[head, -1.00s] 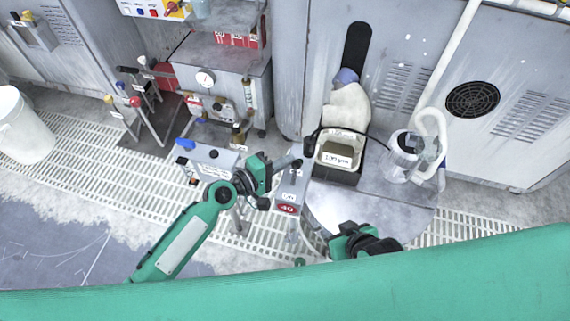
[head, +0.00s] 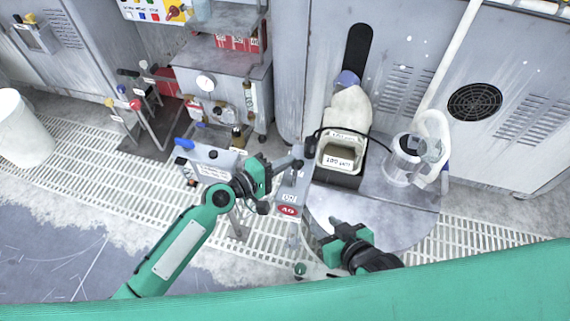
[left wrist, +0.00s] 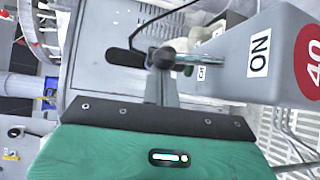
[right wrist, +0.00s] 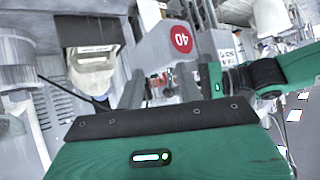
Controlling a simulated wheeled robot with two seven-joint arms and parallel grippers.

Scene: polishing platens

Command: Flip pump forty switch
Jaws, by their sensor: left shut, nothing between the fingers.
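The pump forty switch box (head: 290,189) is grey, with an ON label and a red 40 badge, left of the round metal table in the head view. In the left wrist view the box (left wrist: 235,62) fills the upper right. Its switch lever (left wrist: 186,57), a metal rod with a dark ball end, sticks out left from the box. My left gripper (head: 287,163) is shut and empty; its fingertips are at the ball end, and I cannot tell whether they touch. My right gripper (head: 326,231) is open and empty, below and right of the box.
A round metal table (head: 405,222) carries a square tub (head: 341,138) and a clear jug (head: 402,166). A second grey box (head: 212,158) with a blue knob stands left of my left gripper. A white bucket (head: 22,130) is far left. Grated floor lies between.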

